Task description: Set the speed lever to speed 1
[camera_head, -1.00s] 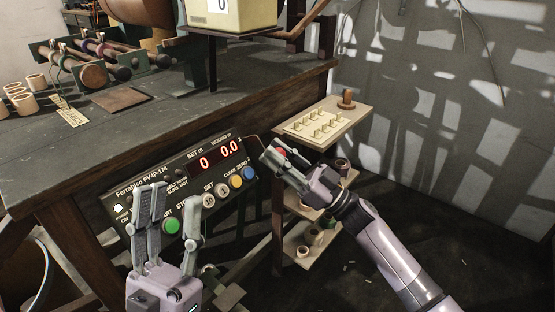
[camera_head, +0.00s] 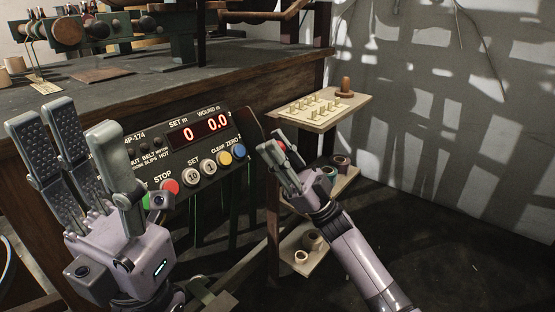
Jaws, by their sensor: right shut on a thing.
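My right gripper (camera_head: 276,160) is at the right end of the control panel (camera_head: 205,148). It is shut on a small red thing (camera_head: 281,146) that shows between its fingers. This may be the knob of the speed lever, but the fingers hide most of it, and I cannot read its setting. My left gripper (camera_head: 70,132) is raised in front of the panel's left part, open, with nothing seen between its fingers. It hides part of the panel, including much of the green button.
The panel has a display (camera_head: 198,131) reading 0 and 0.0, a red STOP button (camera_head: 169,187), and yellow (camera_head: 224,158) and blue (camera_head: 238,151) buttons. A shelf unit (camera_head: 361,100) with a pegged top stands right of the bench (camera_head: 230,75). Floor at right is clear.

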